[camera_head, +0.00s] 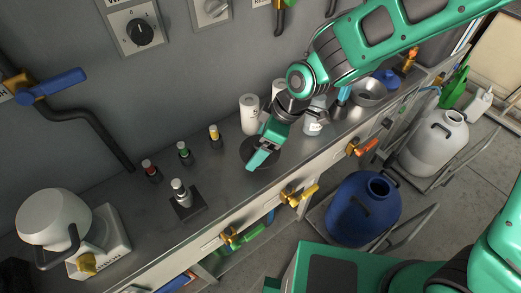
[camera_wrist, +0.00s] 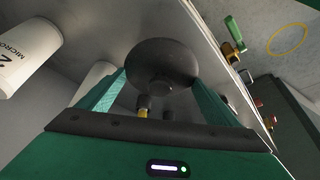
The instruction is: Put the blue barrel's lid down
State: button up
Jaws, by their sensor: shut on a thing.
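The blue barrel (camera_head: 362,210) stands on a low cart on the floor, right of the bench, its round neck open on top. My gripper (camera_head: 258,158) is over the steel bench (camera_head: 215,185), pointing down. It is shut on a dark round lid (camera_head: 272,155), which shows as a grey-black disc with a central knob between the fingers in the wrist view (camera_wrist: 160,62). In the head view my fingers hide part of the lid. I cannot tell whether it touches the bench top.
White canisters (camera_head: 249,114) stand just behind my gripper, and a spray bottle (camera_head: 314,121) to its right. Small bottles (camera_head: 184,153) stand to the left. A metal bowl (camera_head: 369,92) and a blue object (camera_head: 386,79) lie farther right.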

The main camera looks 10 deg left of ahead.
jog(key=shift+f, duration=1.75)
jog(key=shift+f, duration=0.1)
jog(key=o, duration=0.9)
jog(key=shift+o, duration=0.2)
jog(key=v, duration=1.2)
jog(key=shift+s, duration=0.1)
